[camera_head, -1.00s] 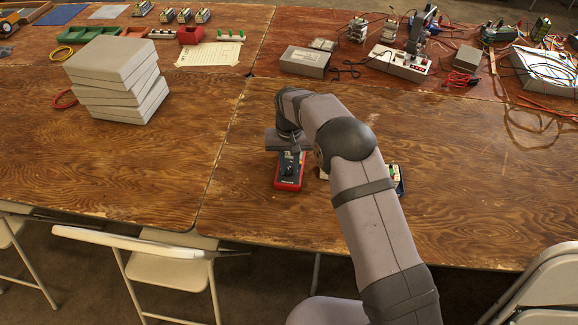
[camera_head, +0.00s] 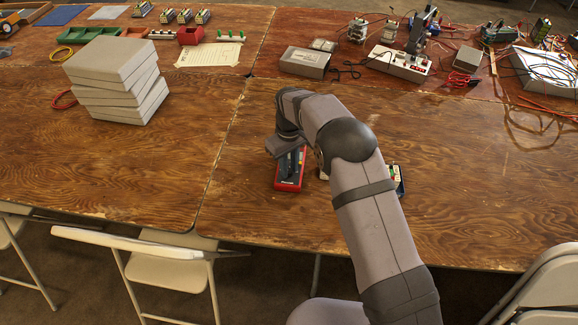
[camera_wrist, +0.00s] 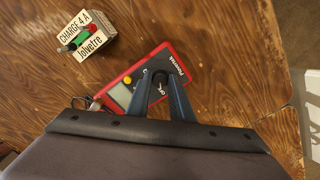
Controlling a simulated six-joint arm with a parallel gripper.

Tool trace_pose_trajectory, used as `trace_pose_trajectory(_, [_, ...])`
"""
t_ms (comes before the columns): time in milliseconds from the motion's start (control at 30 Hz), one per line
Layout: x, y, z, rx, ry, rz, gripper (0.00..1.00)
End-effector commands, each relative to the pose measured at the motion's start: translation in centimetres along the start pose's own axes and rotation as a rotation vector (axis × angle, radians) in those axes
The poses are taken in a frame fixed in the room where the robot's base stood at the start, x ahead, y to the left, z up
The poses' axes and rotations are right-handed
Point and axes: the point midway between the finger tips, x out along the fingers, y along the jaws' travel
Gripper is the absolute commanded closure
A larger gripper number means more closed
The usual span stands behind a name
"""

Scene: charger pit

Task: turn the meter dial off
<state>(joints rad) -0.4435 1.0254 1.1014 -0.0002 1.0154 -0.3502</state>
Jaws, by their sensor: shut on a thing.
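The red meter (camera_head: 290,173) lies on the near table, below my gripper, and is partly covered by it in the head view. The wrist view shows the meter (camera_wrist: 174,62) with its grey screen, a yellow button and a dark dial (camera_wrist: 160,80). My gripper (camera_wrist: 161,76) is over the meter's face, its two dark fingers shut on the dial. The fingers hide much of the dial, and I cannot read where it points. In the head view my gripper (camera_head: 290,160) points down onto the meter.
A block labelled "CHARGE 4 A" (camera_wrist: 85,38) with red and green parts stands beside the meter. A stack of grey slabs (camera_head: 115,75) is at left. Power supplies and wires fill the back right. The table around the meter is mostly clear.

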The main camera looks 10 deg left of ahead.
Motion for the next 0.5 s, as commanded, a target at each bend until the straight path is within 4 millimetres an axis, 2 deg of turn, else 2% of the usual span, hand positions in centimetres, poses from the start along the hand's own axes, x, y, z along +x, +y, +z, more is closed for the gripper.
trace_pose_trajectory(400, [-0.13, 0.03, -0.13, -0.007, 0.004, 0.001, 1.0])
trace_pose_trajectory(433, [-0.13, 0.03, -0.13, -0.007, 0.004, 0.001, 0.73])
trace_pose_trajectory(500, [-0.12, 0.03, -0.12, -0.007, 0.004, 0.001, 0.61])
